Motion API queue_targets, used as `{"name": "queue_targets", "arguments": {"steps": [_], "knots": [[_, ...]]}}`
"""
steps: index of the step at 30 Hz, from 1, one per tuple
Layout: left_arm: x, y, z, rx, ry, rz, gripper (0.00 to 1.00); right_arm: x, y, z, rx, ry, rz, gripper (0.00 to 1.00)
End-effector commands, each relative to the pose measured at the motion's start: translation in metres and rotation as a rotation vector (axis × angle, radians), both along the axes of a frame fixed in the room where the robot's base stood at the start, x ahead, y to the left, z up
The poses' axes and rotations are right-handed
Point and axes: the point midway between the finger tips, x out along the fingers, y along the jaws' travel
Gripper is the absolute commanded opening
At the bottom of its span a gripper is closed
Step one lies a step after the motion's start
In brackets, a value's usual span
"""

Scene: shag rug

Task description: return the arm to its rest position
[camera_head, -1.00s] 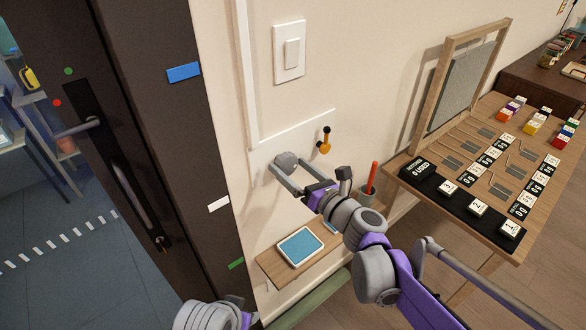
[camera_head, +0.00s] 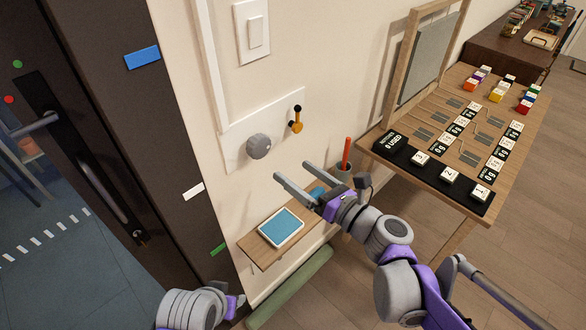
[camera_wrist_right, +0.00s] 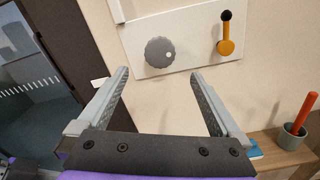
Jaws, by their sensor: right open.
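My right gripper (camera_head: 294,185) is open and empty in front of the wall, below the white panel and above the small shelf. It also shows in the right wrist view (camera_wrist_right: 160,85), its two fingers apart with only wall between them. A round grey knob (camera_head: 259,146) is on the white panel (camera_head: 280,125); it lies beyond the fingers and apart from them, also in the right wrist view (camera_wrist_right: 160,52). An orange lever with a black tip (camera_head: 297,121) is to the right of the knob. Part of my left arm shows at the bottom left, its fingers not visible.
A small wooden shelf (camera_head: 262,255) holds a tablet (camera_head: 281,228) and a cup (camera_head: 341,170) with a red stick. A wooden table (camera_head: 440,140) with cards and blocks stands to the right. A dark door (camera_head: 110,130) is at the left. A green roll (camera_head: 290,290) lies below the shelf.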

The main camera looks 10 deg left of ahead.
Motion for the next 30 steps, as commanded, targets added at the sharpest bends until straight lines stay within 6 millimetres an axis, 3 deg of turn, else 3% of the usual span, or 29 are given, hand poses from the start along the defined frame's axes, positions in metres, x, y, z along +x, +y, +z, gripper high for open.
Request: {"name": "queue_targets", "arguments": {"steps": [12, 16, 20, 23, 26, 30], "knots": [[0.0, 0.0, 0.0, 0.0, 0.0, 0.0, 0.5, -0.001, 0.0, 0.0, -0.008, -0.005, 0.001, 1.0], [0.001, 0.0, 0.006, 0.0, -0.002, 0.0, 0.5, -0.013, -0.003, -0.003, -0.149, -0.088, 0.022, 1.0], [0.003, 0.0, 0.02, 0.0, -0.006, 0.0, 0.5, -0.044, -0.015, -0.019, -0.519, -0.306, 0.102, 1.0], [0.005, 0.0, 0.032, 0.0, -0.011, 0.0, 0.5, -0.075, -0.036, -0.04, -0.885, -0.523, 0.229, 1.0], [0.007, 0.0, 0.045, 0.0, -0.016, 0.0, 0.5, -0.105, -0.066, -0.062, -1.234, -0.731, 0.407, 1.0], [0.011, 0.0, 0.062, 0.0, -0.023, 0.0, 0.5, -0.143, -0.12, -0.087, -1.666, -0.994, 0.745, 1.0]]}}
